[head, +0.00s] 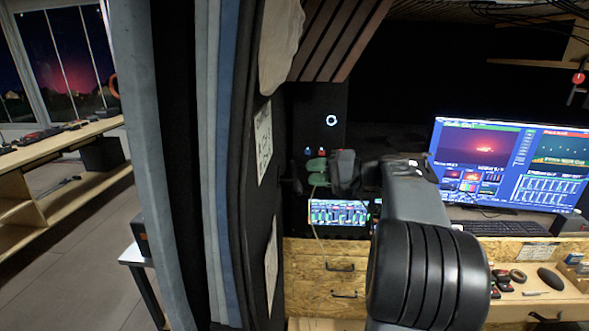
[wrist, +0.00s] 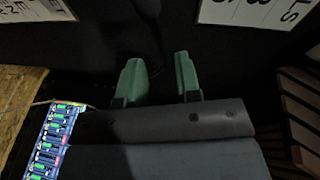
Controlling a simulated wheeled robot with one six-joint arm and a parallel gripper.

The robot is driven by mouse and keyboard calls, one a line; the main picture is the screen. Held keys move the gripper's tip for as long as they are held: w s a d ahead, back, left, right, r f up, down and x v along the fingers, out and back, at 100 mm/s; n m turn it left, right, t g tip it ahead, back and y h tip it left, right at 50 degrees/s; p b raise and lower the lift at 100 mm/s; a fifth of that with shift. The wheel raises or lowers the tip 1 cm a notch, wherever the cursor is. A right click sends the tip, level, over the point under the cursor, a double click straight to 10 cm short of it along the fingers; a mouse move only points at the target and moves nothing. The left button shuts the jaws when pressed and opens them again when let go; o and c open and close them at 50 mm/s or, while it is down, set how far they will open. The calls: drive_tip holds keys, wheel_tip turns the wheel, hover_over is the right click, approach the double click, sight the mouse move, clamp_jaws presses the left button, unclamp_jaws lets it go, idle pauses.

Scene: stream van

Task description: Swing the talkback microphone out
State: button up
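My gripper (wrist: 159,63) shows in the wrist view with its two green fingers apart. No clearly visible thing is held between them. In the head view my gripper (head: 316,171) is in front of the dark wall, above a small lit mixer screen (head: 338,212). I cannot make out the talkback microphone for certain. A dim black shape (wrist: 148,12) shows just beyond the fingers in the wrist view and may be part of it. A small dark shape (head: 291,183) also shows left of the fingers in the head view. Both are too dark to tell.
A large monitor (head: 510,160) stands on the desk at right. Wooden drawers (head: 342,268) are below the mixer screen. A grey and blue partition edge (head: 190,170) stands close on the left. White lettered sheets (head: 263,142) hang on the black wall. Open floor (head: 85,240) lies far left.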

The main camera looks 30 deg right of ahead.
sight(295, 171)
drive_tip(key=shift+p+x, duration=0.6)
drive_tip(key=shift+x, duration=2.25)
clamp_jaws()
